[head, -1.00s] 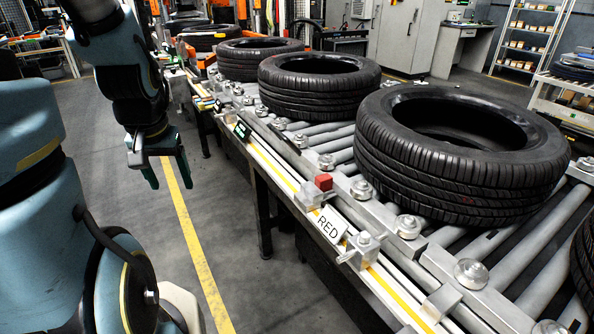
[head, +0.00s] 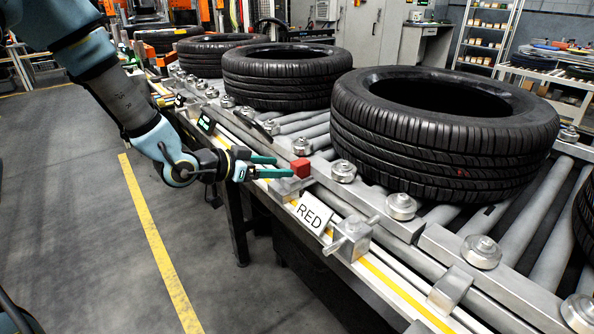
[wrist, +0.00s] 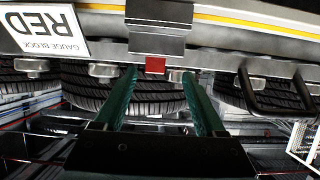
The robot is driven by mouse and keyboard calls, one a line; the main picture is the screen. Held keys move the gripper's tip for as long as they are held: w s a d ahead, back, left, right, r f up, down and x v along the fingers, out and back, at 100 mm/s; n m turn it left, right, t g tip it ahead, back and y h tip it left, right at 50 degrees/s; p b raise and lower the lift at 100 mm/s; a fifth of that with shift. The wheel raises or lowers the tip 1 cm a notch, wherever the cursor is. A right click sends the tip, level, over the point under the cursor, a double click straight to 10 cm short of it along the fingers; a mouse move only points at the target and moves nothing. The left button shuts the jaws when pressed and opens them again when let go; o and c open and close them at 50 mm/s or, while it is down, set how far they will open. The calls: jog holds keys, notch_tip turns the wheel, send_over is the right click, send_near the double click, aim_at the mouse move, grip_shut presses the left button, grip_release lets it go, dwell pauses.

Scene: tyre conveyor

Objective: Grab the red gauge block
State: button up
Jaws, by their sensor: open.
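The red gauge block (head: 301,168) is a small cube on a grey metal holder (head: 290,188) at the near edge of the conveyor, just behind the white RED sign (head: 312,213). My gripper (head: 276,166) has two green fingers reaching from the left toward the block, with their tips close to it. In the wrist view, the block (wrist: 155,65) shows between the fingertips of my gripper (wrist: 160,76), at the far end of the gap. The fingers are open, with room on both sides of the block. I cannot tell whether the tips reach past its near face.
Large black tyres (head: 440,128) lie on the conveyor rollers (head: 520,235) behind the block. A metal clamp (head: 350,238) stands beside the sign on the rail. A dark handle (wrist: 275,95) sits to the right in the wrist view. The floor (head: 80,230) at left is clear.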

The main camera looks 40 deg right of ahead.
aim_at(293, 168)
jog(key=shift+s+p+x, duration=0.2)
jog(key=shift+p+x, duration=0.2)
jog(key=shift+x, duration=1.15)
jog(key=shift+s+p+x, duration=0.2)
jog(key=shift+p+x, duration=0.15)
jog(key=shift+x, duration=1.2)
grip_shut()
